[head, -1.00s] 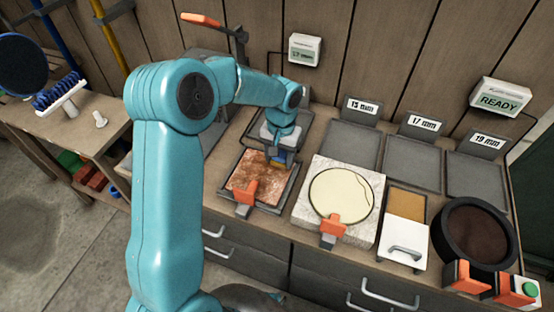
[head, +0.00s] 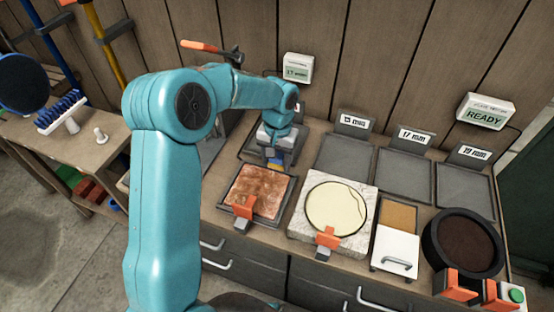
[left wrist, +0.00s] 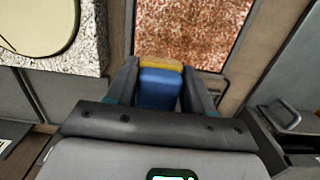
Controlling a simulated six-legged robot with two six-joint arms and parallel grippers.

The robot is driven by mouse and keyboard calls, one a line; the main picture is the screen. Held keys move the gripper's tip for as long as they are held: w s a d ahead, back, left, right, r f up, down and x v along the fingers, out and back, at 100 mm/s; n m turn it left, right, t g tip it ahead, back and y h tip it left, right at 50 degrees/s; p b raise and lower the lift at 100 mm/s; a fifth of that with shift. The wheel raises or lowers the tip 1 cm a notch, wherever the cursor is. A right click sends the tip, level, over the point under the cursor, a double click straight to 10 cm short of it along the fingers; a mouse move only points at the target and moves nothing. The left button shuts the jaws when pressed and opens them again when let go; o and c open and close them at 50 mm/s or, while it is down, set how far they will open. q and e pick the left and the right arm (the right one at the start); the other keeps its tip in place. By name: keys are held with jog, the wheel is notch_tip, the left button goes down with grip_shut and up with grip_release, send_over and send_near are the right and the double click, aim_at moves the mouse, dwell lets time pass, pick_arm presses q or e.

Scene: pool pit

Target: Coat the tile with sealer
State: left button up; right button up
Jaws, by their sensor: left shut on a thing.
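The mottled reddish-brown tile (head: 258,190) lies in a dark tray on the bench in the head view, with an orange clamp at its front. It also shows at the top of the left wrist view (left wrist: 195,30). My left gripper (head: 277,155) is at the tile's back edge. In the left wrist view, its fingers (left wrist: 160,85) are shut on a blue block with a yellow end (left wrist: 158,88), perhaps a sponge applicator. Whether the yellow end touches the tile I cannot tell. My right gripper is out of view.
Right of the tile, a cream disc (head: 336,207) sits on a speckled stone slab. Behind stand grey trays marked 15, 17 and 19 mm, and a READY display (head: 486,112).

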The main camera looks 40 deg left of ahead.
pick_arm(q)
jog(key=shift+r, duration=0.65)
jog(key=shift+r+p, duration=1.35)
jog(key=shift+r, duration=0.25)
jog(key=shift+f, duration=0.1)
